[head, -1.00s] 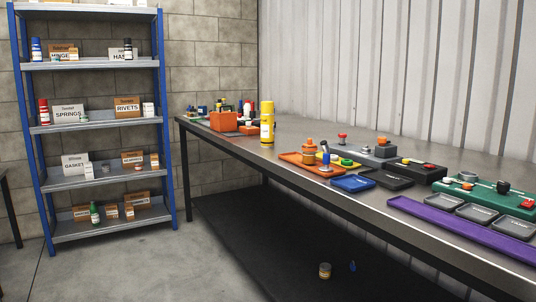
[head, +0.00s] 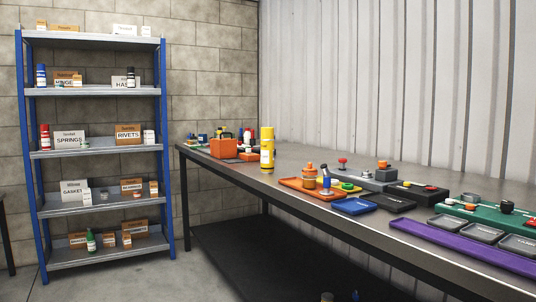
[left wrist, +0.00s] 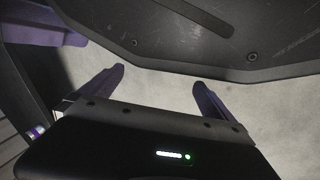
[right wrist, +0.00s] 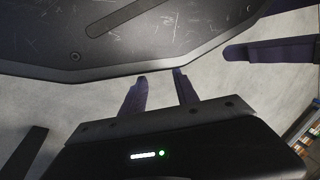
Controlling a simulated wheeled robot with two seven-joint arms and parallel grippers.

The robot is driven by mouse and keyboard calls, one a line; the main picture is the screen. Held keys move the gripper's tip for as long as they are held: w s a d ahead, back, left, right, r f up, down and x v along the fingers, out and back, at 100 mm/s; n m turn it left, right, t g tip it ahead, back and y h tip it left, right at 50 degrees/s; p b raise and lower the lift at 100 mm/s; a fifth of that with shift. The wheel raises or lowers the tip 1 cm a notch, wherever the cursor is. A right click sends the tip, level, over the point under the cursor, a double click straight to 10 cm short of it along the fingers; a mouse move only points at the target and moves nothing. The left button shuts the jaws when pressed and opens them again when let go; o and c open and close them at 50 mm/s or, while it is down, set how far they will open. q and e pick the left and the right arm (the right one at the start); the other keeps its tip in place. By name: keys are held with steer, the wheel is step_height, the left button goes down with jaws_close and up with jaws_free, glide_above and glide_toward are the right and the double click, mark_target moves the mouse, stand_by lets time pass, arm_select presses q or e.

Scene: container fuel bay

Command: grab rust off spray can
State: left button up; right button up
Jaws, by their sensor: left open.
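I cannot read the name rust off on any can. A tall yellow can (head: 267,150) stands upright on the workbench near its far left end. On the blue-framed shelf are a red can (head: 45,137), a blue can (head: 41,75), a dark can (head: 130,77) and a green bottle or can (head: 91,240). My left gripper (left wrist: 158,75) is open and empty over the floor. My right gripper (right wrist: 158,74) has its fingers apart, closer together than the left, with nothing between them. Neither gripper shows in the head view.
The workbench (head: 320,213) runs along the corrugated wall. It holds an orange bin (head: 223,148), a blue tray (head: 354,206) and a purple tray (head: 460,246). The shelf unit (head: 92,152) stands against the block wall. Floor (head: 120,283) in front of the shelf is clear.

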arm_select(q)
steer(key=shift+r+p, duration=0.3)
steer(key=shift+c, duration=1.4)
steer(key=shift+g, duration=0.3)
steer(key=s+r+p, duration=0.1)
steer(key=r+p, duration=1)
steer(key=d+r+p, duration=0.1)
steer(key=r+p, duration=1)
steer(key=s+r+p, duration=0.1)
steer(key=r+p, duration=1)
steer(key=shift+s+d+r, duration=0.3)
steer(key=shift+s+d, duration=0.05)
steer(key=shift+d, duration=0.05)
steer(key=shift+c, duration=1.2)
steer(key=shift+f, duration=0.1)
arm_select(e)
step_height(320, 180, up, 34)
steer(key=s+a, duration=0.1)
steer(key=s, duration=0.1)
steer(key=shift+s+a+g, duration=0.3)
steer(key=shift+s+a, duration=0.05)
steer(key=shift+a, duration=0.05)
arm_select(q)
steer(key=shift+c, duration=0.4)
